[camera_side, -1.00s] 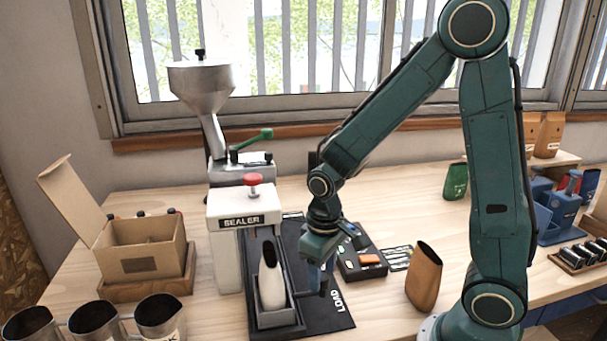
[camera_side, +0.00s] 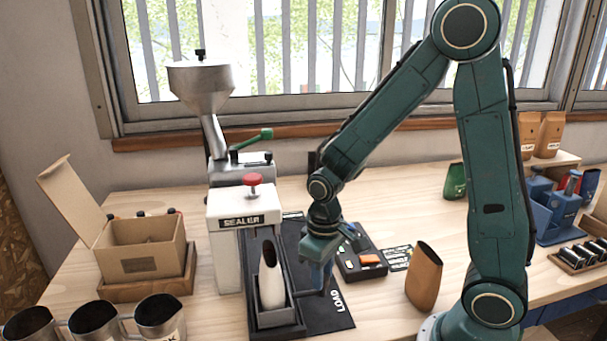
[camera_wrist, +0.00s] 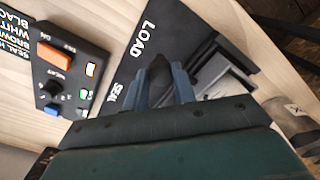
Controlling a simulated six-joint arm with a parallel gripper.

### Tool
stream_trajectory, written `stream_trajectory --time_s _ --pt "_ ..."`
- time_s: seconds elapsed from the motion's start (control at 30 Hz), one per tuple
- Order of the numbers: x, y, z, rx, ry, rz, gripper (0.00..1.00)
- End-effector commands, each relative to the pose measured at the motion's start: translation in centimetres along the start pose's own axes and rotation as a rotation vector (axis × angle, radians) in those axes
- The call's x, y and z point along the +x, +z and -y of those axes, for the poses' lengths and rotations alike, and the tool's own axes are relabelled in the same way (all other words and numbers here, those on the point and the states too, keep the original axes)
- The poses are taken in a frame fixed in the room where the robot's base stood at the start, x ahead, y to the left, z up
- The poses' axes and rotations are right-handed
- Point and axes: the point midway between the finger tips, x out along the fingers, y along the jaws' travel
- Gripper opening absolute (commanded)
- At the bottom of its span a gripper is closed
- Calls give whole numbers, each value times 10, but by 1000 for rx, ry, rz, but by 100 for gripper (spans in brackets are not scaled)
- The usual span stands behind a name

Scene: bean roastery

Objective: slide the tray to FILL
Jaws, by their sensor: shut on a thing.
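A grey tray (camera_side: 276,318) sits on the black track mat (camera_side: 330,312) in front of the white sealer, near the LOAD lettering. An open white pouch (camera_side: 271,285) stands upright in it. My gripper (camera_side: 320,282) is low at the tray's right side, pointing down. In the wrist view, my gripper's blue fingers (camera_wrist: 164,84) are shut on a dark upright piece (camera_wrist: 159,66), which looks like the tray's handle. The tray shows in part there, behind the right finger. LOAD and SEAL lettering is readable on the mat; I see no FILL lettering.
The sealer (camera_side: 238,235) with a red knob stands behind the tray, and the hopper machine (camera_side: 202,90) is behind that. A control box (camera_side: 358,262) and brown pouch (camera_side: 424,275) are right. A cardboard box (camera_side: 140,250) and metal cups (camera_side: 95,320) are left.

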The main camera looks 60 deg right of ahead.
Motion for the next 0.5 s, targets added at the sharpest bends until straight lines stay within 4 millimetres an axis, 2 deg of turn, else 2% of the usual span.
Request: stream_trajectory --time_s 0.27,0.5 --pt "0 -14 -14 3 0 1 0" --pt "0 -39 -40 5 1 -1 0"
